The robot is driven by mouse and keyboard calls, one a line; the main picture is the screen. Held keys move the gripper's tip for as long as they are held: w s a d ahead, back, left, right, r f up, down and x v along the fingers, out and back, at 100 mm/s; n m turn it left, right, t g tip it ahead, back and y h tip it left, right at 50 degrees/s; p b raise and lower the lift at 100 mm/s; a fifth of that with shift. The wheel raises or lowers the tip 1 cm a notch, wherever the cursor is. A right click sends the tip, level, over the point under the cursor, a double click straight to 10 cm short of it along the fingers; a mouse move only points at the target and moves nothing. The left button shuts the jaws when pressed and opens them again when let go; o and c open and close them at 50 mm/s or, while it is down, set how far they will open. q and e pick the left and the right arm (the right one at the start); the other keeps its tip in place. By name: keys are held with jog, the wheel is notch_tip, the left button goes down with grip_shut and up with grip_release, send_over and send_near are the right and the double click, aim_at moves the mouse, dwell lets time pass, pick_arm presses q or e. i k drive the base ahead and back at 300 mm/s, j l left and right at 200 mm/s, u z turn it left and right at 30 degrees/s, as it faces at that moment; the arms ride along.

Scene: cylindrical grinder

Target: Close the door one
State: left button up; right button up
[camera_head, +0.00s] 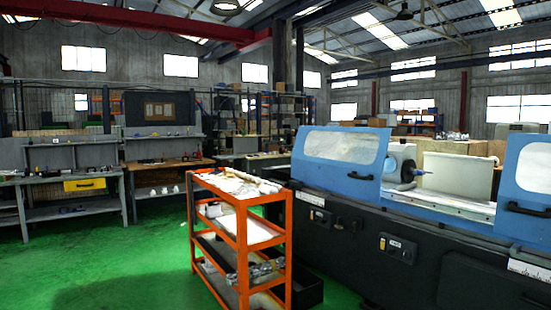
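The cylindrical grinder (375,235) stands at the right, with a dark base and blue upper covers. Its left blue door (340,152) has a window and a black handle (360,176) near its lower right corner. Its right blue door (527,175) is cut off by the picture's right edge and has a black handle (527,209) low down. A wide gap lies between the two doors, showing the grey spindle head (401,167) and the bed inside. Which of them is door one I cannot tell. Neither of my grippers is in view.
An orange shelf cart (242,230) with parts on it stands close in front of the grinder's left end. Workbenches (70,190) line the back left. The green floor (120,265) at the left is clear.

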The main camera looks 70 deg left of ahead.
aim_at(363, 147)
jog(key=u, duration=1.85)
jog(key=i, duration=2.5)
jog(key=l+z, duration=0.05)
